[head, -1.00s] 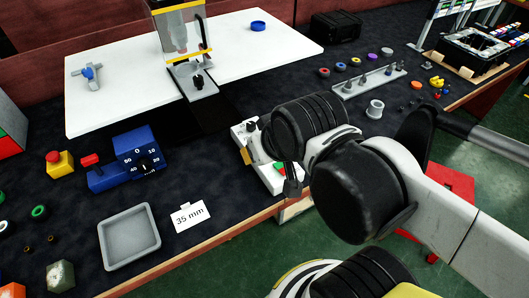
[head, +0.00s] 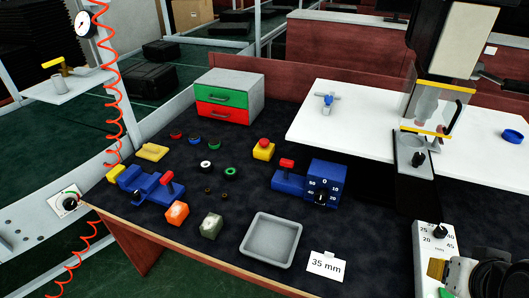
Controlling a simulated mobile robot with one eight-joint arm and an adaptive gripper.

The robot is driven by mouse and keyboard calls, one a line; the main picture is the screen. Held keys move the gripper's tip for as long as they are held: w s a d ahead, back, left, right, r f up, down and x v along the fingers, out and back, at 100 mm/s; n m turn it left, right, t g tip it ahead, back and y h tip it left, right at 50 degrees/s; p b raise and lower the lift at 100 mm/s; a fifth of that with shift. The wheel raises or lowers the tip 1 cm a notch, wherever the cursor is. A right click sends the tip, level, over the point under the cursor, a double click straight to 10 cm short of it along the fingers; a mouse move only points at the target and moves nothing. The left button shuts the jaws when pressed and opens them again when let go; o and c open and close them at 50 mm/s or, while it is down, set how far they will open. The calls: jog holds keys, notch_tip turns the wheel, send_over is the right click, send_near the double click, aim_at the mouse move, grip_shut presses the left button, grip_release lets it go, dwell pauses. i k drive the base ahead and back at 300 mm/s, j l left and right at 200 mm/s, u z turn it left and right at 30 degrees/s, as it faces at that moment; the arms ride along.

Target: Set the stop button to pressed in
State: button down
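A red round button on a yellow box (head: 264,148) stands on the dark table, left of a blue unit with a dial (head: 322,184). The red cap sits on top of the box. I cannot tell whether it is pressed in. A grey-white control unit (head: 422,262) with a dial stands at the lower right, and a small green part (head: 443,292) shows at its lower end. The dark end part of my arm is cut off at the bottom right corner. My gripper's fingers do not show.
A grey tray (head: 270,240) and a "35 mm" card (head: 326,266) lie near the front edge. A blue unit with a red lever (head: 150,190) and small rings are at left. A red-green drawer box (head: 228,97) stands behind. A white board (head: 350,125) lies at back right.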

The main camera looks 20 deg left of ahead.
aim_at(263, 142)
jog(key=i+j, duration=0.15)
jog(key=j, duration=0.2)
jog(key=i+j, duration=0.15)
jog(key=j, duration=0.15)
jog(key=i+j, duration=0.2)
jog(key=j, duration=0.15)
jog(key=i+j, duration=0.15)
jog(key=j, duration=0.15)
